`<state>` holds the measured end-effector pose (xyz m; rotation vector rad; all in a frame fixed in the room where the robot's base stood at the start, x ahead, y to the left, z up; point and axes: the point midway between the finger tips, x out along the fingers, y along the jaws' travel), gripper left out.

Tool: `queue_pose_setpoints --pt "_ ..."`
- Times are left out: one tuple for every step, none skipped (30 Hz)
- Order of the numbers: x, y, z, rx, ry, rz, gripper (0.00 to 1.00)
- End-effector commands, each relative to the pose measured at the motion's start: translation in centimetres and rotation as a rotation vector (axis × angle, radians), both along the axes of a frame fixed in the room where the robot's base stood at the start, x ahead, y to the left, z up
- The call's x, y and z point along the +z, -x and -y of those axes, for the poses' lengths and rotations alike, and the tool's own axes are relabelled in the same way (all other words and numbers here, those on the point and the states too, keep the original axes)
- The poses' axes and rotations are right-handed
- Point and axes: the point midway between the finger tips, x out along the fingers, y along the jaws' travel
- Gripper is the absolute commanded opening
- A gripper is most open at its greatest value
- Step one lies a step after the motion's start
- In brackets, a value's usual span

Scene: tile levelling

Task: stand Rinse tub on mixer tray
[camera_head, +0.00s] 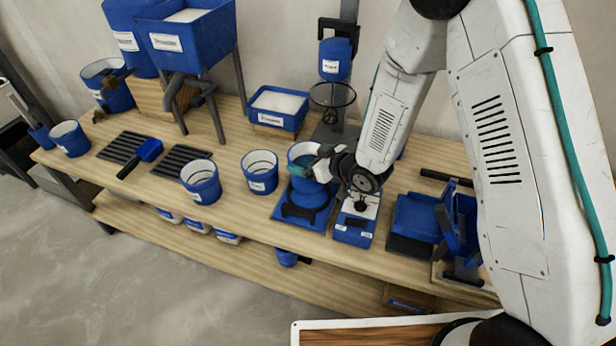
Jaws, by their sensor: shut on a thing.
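My gripper (322,166) is shut on the rim of a blue tub with a pale inside and teal contents, which I take for the Rinse tub (299,170). The tub looks upright. It is over or on a square blue tray with a dark fitting (284,213) at the front of the bench; I cannot tell whether it touches the tray or if this is the mixer tray. A mixer with a blue head (335,67) and wire whisk (332,95) stands behind on a dark base. My gripper hides part of the tub's right side.
Two blue buckets (260,174) (201,184) stand left of the held tub. A white-topped blue box (354,226) is close on the right, with blue and black items (415,218) beyond. A labelled blue bin (278,108) sits behind. Dark grates (182,160) lie left.

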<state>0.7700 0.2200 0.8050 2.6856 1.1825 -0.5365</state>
Motion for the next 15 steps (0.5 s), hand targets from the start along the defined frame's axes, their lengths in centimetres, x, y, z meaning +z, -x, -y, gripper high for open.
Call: queue_pose_setpoints --pt "-0.8 0.0 0.1 -0.002 -0.002 0.0 0.34" --pt "-1.2 0.0 0.1 -0.002 -0.002 -0.002 0.34" --pt "-1.7 -0.1 0.1 -0.003 -0.001 0.0 0.34" --pt "-1.9 -0.1 0.1 -0.003 -0.001 0.002 0.34" --pt "-2.0 -0.1 0.1 -0.003 -0.002 0.002 0.34" --pt "-2.3 -0.1 0.1 -0.003 -0.002 0.002 0.34" --pt "-2.6 -0.1 0.1 -0.003 -0.002 0.002 0.34" --pt "-2.9 -0.1 0.0 -0.002 -0.002 0.001 0.34" --pt "-3.5 -0.1 0.0 -0.003 -0.001 0.0 0.34" --pt "-4.0 0.0 0.0 -0.003 -0.001 -0.001 0.34" --pt "-4.5 0.0 0.0 -0.002 -0.001 -0.001 0.34" --pt "-5.1 0.0 0.0 -0.002 -0.002 0.0 0.34" --pt "-5.4 0.0 -0.1 -0.001 -0.002 0.001 0.34" --pt "-5.7 -0.1 -0.1 -0.001 -0.001 0.002 0.34" --pt "-6.1 0.0 -0.1 0.0 -0.001 0.001 0.34"
